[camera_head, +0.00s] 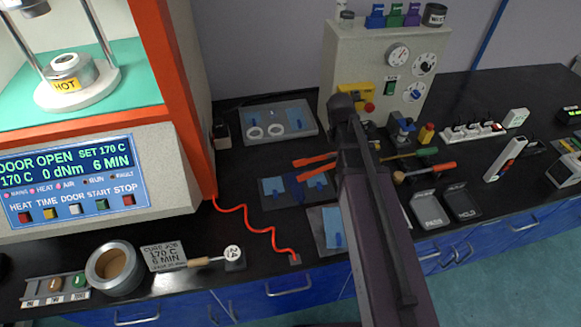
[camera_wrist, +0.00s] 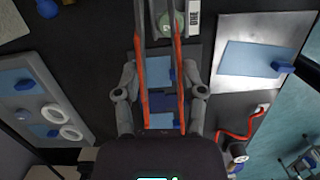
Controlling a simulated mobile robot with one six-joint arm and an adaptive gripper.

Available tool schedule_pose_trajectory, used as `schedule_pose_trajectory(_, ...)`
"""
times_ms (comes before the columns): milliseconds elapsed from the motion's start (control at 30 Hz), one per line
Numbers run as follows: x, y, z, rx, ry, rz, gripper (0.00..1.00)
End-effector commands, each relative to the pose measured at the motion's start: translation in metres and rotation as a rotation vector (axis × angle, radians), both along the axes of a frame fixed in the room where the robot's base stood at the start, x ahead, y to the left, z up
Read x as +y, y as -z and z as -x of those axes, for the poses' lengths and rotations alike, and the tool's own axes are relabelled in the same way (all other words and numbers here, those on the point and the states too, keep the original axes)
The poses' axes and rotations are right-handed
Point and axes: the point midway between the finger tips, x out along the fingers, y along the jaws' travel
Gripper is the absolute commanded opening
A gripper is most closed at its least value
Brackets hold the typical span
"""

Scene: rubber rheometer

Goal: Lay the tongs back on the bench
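The tongs (camera_wrist: 180,85) have two long red-orange arms. In the wrist view they run lengthwise between the fingers of my gripper (camera_wrist: 161,72), whose fingertips press against the arms from both sides. The grey far ends of the tongs run out of the top of that view. In the head view, the orange ends of the tongs (camera_head: 315,160) stick out to the left of my arm, over the bench; the rest is hidden behind the arm. The tongs appear to be above the black bench (camera_head: 255,90); the exact gap cannot be told.
Below the tongs lies a dark tray with blue sheets (camera_head: 270,186). A grey tray with white rings (camera_head: 300,112) lies behind it, and a plate with a blue sheet (camera_head: 329,245) in front.

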Motion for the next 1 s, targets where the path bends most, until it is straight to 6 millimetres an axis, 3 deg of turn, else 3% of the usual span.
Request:
schedule_pose_trajectory(33, 0.009, 0.018, 0.009, 0.005, -0.008, -0.04, 0.48)
schedule_pose_trajectory(300, 0.046, 0.05, 0.032, 0.025, -0.04, -0.214, 0.48)
schedule_pose_trajectory(533, 0.059, 0.056, 0.039, 0.031, -0.051, -0.271, 0.48)
schedule_pose_trajectory(1000, 0.061, 0.055, 0.034, 0.032, -0.052, -0.273, 0.48)
